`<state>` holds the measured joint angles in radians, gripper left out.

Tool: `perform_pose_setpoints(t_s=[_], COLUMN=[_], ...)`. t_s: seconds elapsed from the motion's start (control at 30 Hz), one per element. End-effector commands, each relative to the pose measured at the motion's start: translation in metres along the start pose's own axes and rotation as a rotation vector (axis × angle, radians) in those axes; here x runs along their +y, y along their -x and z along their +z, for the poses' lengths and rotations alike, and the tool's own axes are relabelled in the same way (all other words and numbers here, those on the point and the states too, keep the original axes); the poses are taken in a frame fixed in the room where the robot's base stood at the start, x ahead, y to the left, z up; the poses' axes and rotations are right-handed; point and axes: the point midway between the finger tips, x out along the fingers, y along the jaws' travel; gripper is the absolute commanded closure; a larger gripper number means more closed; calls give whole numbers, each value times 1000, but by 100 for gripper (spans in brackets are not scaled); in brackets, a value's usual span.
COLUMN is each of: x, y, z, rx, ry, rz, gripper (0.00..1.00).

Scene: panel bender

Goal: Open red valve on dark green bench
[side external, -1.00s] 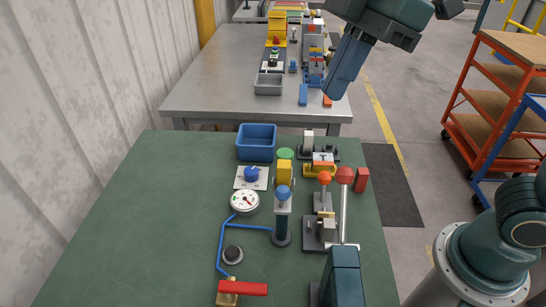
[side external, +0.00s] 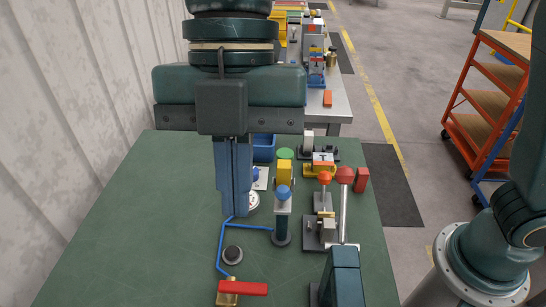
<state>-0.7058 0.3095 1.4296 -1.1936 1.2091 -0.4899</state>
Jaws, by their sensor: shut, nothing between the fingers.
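The red valve (side external: 243,288) is a red lever handle on a brass body at the front of the dark green bench (side external: 130,245). Its handle points to the right, crosswise to the short end of the blue pipe (side external: 219,255) that runs into the brass body. My gripper (side external: 235,214) points down over the bench, behind the valve in the picture and apart from it. Its fingers are shut together and hold nothing. It hides most of the white gauge (side external: 253,202) and part of the blue knob plate.
A blue-knobbed lever (side external: 283,193), red-knobbed levers (side external: 345,176) and a dark block (side external: 343,280) stand to the right. A blue bin (side external: 263,148) is behind. The bench's left side is clear.

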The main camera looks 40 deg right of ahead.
Motion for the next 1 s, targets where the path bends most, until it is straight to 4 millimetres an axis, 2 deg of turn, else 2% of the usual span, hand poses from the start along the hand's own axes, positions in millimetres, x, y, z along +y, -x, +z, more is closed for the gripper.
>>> perform_pose_setpoints(t_s=[0.43,0.6,0.8,0.9,1.0], x=[-1,-1,-2,-1,0], y=[-28,-55,-115,-138,-149], z=[10,19,40,48,52], rx=[1,0,-1,-1,0], ry=[-5,-5,-8,-6,-5], rz=[-1,-3,-7,-5,0], gripper=[100,100,100,100,100])
